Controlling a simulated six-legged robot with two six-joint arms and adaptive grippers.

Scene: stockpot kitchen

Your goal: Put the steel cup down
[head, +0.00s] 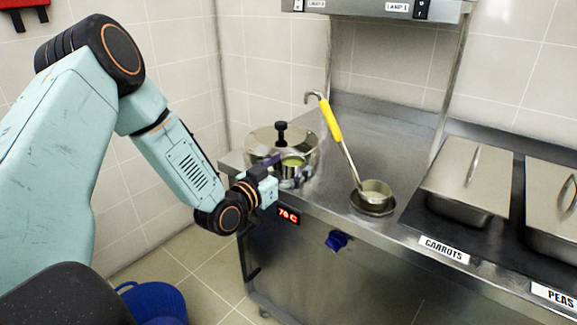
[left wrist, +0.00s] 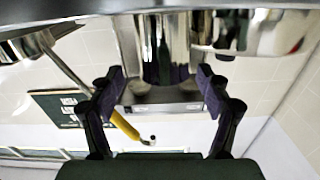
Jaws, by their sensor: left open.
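The steel cup (head: 294,173) stands at the left end of the steel counter, with something green inside, in front of the glass-lidded pot. My left gripper (head: 280,171) is at the cup, reaching in from the left. In the left wrist view, which is upside down, the cup (left wrist: 165,55) lies between the two spread purple-black fingers of my left gripper (left wrist: 160,82). The fingers are open; I cannot tell whether either touches the cup. The cup's base is partly hidden by the gripper in the head view. My right gripper is not in view.
The round pot with a glass lid (head: 262,140) is close behind the cup. A ladle with a yellow handle (head: 331,120) rests in a small bowl (head: 373,205) to the right. Lidded pans (head: 468,180) stand farther right. The counter (head: 375,135) between is clear.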

